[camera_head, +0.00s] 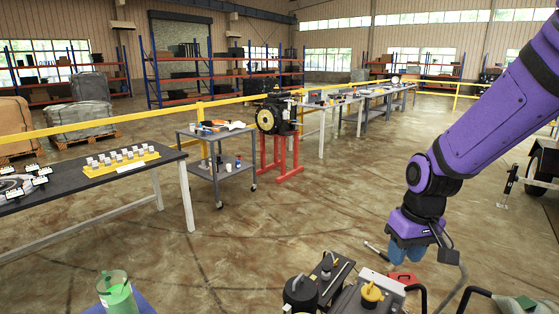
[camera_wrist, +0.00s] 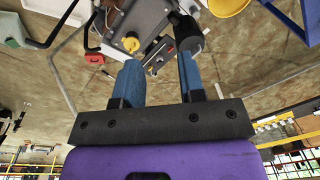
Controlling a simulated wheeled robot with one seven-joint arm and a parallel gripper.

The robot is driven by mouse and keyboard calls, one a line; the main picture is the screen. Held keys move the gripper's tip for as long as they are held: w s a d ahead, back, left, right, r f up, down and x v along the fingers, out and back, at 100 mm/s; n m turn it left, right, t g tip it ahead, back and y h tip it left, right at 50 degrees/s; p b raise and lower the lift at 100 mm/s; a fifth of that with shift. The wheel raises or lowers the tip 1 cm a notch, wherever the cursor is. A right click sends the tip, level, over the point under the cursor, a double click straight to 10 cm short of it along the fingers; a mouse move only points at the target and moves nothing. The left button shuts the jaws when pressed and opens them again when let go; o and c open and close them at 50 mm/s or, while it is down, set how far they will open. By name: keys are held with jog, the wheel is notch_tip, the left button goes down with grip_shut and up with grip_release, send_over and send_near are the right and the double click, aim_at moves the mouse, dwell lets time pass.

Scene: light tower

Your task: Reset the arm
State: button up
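My purple arm comes in from the right in the head view and hangs down, bent at a dark joint. My gripper (camera_head: 406,252) is at its lower end, with blue fingers pointing down, above and behind the equipment at the bottom of the picture. In the wrist view my gripper (camera_wrist: 159,62) shows two blue fingers clearly apart with nothing held between them. Grey equipment with a yellow knob (camera_wrist: 131,42) lies beyond the fingertips. Whether a fingertip touches anything is hard to tell, but a gap seems to show.
Equipment with a yellow cap (camera_head: 371,292) and a black cylinder (camera_head: 300,292) stands at the bottom. A green container (camera_head: 116,292) is at lower left. A dark table (camera_head: 80,185), a grey cart (camera_head: 217,160) and an engine on a red stand (camera_head: 277,118) stand farther back. Open floor lies between.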

jog(key=s+d+r+m+t, duration=0.1)
jog(key=s+d+r+t, duration=0.1)
jog(key=s+r, duration=0.6)
jog(key=s+d+r+m+t, duration=0.1)
jog(key=s+d+r+t, duration=0.1)
jog(key=s+r, duration=0.6)
jog(key=shift+s+d+r+t+h, duration=0.4)
jog(key=shift+r+t, duration=0.1)
jog(key=shift+r, duration=0.45)
